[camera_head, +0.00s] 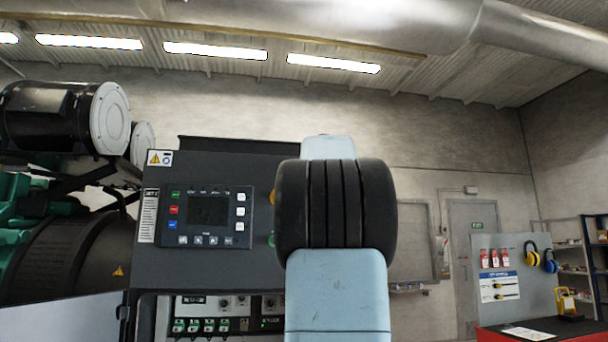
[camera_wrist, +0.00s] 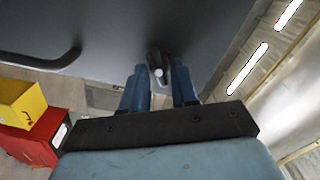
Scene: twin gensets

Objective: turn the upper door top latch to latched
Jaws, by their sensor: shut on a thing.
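The upper door top latch (camera_wrist: 158,58) shows in the wrist view as a small dark knob with a pale round spot. It sits on a dark grey door panel (camera_wrist: 120,28), near the panel's edge. My gripper (camera_wrist: 158,78) has its two blue fingers on either side of the latch and is shut on it. The fingers partly hide the latch, and I cannot tell its exact turn angle. In the head view my own arm hides the gripper and the latch.
A dark curved handle (camera_wrist: 42,58) is on the same panel. A red cabinet (camera_wrist: 38,138) with a yellow box (camera_wrist: 20,103) stands beyond it. The head view shows a control panel with a screen (camera_head: 208,210), an open door (camera_head: 65,318) at lower left and a generator (camera_head: 75,250).

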